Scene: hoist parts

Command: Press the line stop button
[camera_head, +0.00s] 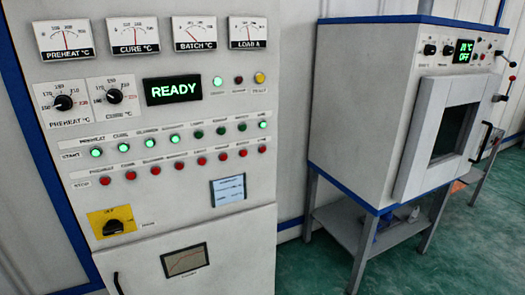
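A grey control cabinet (190,90) fills the left half of the head view. A row marked STOP holds several red round buttons, from the leftmost red button (104,181) to the rightmost red button (262,149). The label over the rightmost one is short and seems to read LINE, but it is small and blurred. Above it is a START row of green buttons; the rightmost green button (262,125) is bright, and the three to its left are darker. A display (172,91) reads READY. Neither of my grippers is in view.
A yellow plate with a black rotary switch (112,221) is below the STOP row. Dials (64,102) and gauges (134,37) are above. An oven (375,95) on a stand is at right, its display showing OFF. Open green floor (310,262) lies between them.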

